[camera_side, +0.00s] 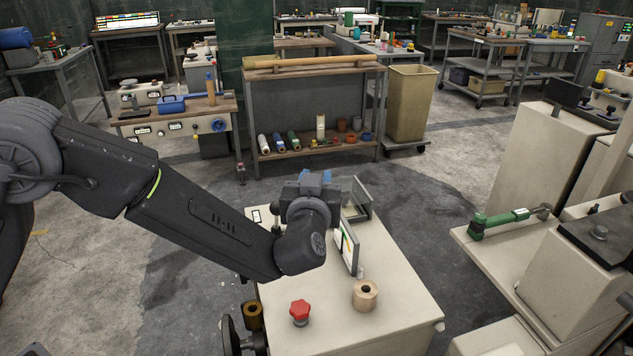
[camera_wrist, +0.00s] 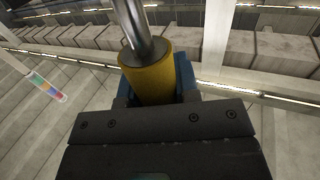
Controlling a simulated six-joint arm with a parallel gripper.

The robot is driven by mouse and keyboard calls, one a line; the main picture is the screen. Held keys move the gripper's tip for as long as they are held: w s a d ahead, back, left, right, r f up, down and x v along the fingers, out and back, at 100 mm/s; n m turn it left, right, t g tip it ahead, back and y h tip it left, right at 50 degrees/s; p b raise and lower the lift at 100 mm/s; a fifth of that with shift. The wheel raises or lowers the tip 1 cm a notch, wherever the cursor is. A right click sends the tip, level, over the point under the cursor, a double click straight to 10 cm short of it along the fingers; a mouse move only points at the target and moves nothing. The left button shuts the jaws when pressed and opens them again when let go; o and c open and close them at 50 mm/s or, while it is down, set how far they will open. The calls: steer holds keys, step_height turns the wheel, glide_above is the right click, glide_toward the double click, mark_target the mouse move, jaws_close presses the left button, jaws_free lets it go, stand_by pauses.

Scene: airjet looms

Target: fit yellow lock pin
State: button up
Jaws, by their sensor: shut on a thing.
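The yellow lock pin (camera_wrist: 152,80) shows in the wrist view as a yellow cylinder with a shiny metal shaft (camera_wrist: 133,30) rising from its top. My gripper (camera_wrist: 183,82) is shut on the yellow part, with a blue finger pad showing beside it. In the side view my gripper (camera_side: 312,178) is above the far part of the pale machine top. Only small blue parts of it show there, and the pin is hidden behind my wrist. The hole for the pin cannot be made out in either view.
On the pale machine top (camera_side: 395,295) are a red knob (camera_side: 300,311), a tan roll (camera_side: 365,294) and an upright screen (camera_side: 347,245). A green-handled tool (camera_side: 497,221) lies on the machine at right. A shelf bench (camera_side: 310,120) stands behind.

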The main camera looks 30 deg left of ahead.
steer(key=s+a+f, duration=0.2)
steer(key=s+a, duration=0.1)
steer(key=s, duration=0.3)
steer(key=s+a+f, duration=0.1)
steer(key=s+a, duration=0.3)
steer(key=s, duration=0.3)
steer(key=shift+f, duration=0.4)
steer(key=shift+a+f, duration=0.1)
steer(key=shift+f, duration=0.05)
steer(key=shift+f, duration=2.75)
steer(key=shift+f, duration=0.15)
steer(key=shift+f, duration=4.6)
steer(key=o, duration=1)
